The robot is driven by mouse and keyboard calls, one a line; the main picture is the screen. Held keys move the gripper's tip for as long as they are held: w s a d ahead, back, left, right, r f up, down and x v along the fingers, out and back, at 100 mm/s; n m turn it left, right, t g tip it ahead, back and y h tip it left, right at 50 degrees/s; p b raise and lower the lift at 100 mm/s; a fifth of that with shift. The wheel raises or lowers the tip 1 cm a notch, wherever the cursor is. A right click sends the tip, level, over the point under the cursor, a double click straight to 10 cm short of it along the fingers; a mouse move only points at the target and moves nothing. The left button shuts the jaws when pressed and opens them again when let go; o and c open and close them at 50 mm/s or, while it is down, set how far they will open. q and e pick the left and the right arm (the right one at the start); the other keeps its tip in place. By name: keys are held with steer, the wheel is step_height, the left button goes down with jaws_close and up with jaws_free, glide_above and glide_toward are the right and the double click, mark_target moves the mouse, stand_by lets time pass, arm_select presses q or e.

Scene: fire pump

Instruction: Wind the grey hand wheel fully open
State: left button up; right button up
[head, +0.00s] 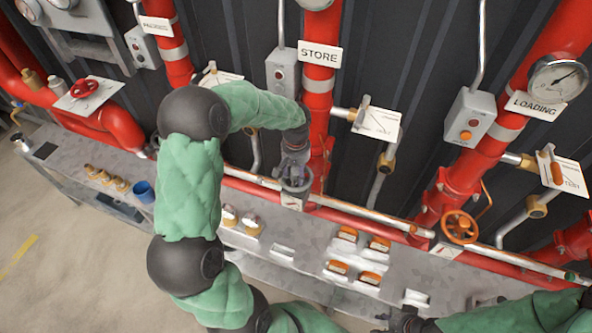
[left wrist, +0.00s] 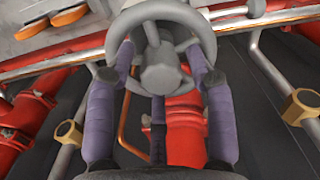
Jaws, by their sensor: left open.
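The grey hand wheel (left wrist: 205,37) fills the top middle of the left wrist view, with a round hub and spokes. In the head view the grey hand wheel (head: 297,186) sits on the red pipework below the STORE sign, partly covered by my gripper. My left gripper (head: 296,170) is right at the wheel. In the left wrist view my left gripper (left wrist: 160,62) is open, with purple-grey fingers on either side of the hub, their tips at or inside the rim. I cannot tell whether they touch it. My right gripper (head: 408,320) shows only in part at the bottom edge.
An orange hand wheel (head: 460,227) is to the right and a red hand wheel (head: 84,89) to the left. Red pipes stand against the dark wall. A grey bench (head: 283,253) holds several orange-topped parts and a blue cup (head: 144,191).

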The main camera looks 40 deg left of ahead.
arm_select(q)
jaws_close()
steer(key=shift+f+n+b, duration=0.2)
steer(key=shift+n+b, duration=0.25)
steer(key=shift+n, duration=0.25)
steer(key=n+b, duration=0.1)
steer(key=n, duration=0.2)
steer(key=shift+s+d+n, duration=0.1)
steer(key=shift+n, duration=0.2)
steer(key=n+b, duration=0.1)
steer(key=n, duration=0.2)
